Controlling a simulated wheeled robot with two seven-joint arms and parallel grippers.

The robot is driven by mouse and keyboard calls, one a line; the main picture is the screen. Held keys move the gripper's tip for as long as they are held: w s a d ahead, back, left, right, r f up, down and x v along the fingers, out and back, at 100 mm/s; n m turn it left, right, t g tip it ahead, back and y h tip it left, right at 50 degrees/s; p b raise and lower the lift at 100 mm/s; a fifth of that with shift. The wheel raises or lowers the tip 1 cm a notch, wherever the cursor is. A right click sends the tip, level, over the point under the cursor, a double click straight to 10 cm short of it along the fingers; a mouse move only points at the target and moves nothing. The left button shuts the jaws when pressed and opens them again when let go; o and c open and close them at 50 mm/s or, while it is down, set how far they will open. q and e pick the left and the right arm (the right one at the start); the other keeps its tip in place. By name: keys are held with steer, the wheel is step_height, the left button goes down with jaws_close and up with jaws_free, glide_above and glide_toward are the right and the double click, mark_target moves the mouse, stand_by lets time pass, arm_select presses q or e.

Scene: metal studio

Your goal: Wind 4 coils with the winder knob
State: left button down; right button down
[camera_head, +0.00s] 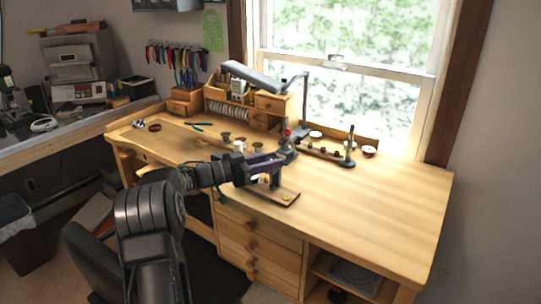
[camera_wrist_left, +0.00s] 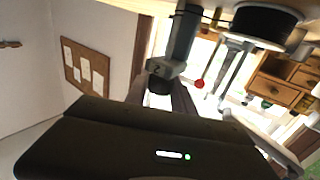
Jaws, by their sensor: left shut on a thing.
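The winder stands near the desk's front edge, on a small wooden base (camera_head: 287,196) with a dark upright. My left arm comes in from the left, and my left gripper (camera_head: 284,156) is at the top of the winder, covering part of it. In the left wrist view the gripper's dark fingers are shut on a dark cylindrical part with a grey collar (camera_wrist_left: 166,69), which appears to be the winder knob. Any wound coils are too small or hidden to make out. My right gripper is in neither view.
A lamp with a grey head (camera_head: 252,77) stands behind the gripper. A red ball (camera_head: 287,132) shows just past the gripper. A dark stand (camera_head: 349,150) and small dishes are to the right. The wooden desk (camera_head: 390,200) is clear at its right side.

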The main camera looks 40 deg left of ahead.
arm_select(q)
steer(key=shift+a+m+g+h, duration=0.15)
steer(key=shift+m+g+h, duration=0.7)
steer(key=shift+h, duration=0.25)
steer(key=shift+r+m+g+h, duration=0.15)
steer(key=shift+m+g+h, duration=0.2)
steer(key=shift+m+h, duration=0.15)
steer(key=c, duration=1.1)
jaws_free()
steer(key=shift+d, duration=0.2)
steer(key=shift+o, duration=0.2)
steer(key=v, duration=0.7)
steer(key=shift+s+a, duration=0.25)
steer(key=shift+a, duration=0.1)
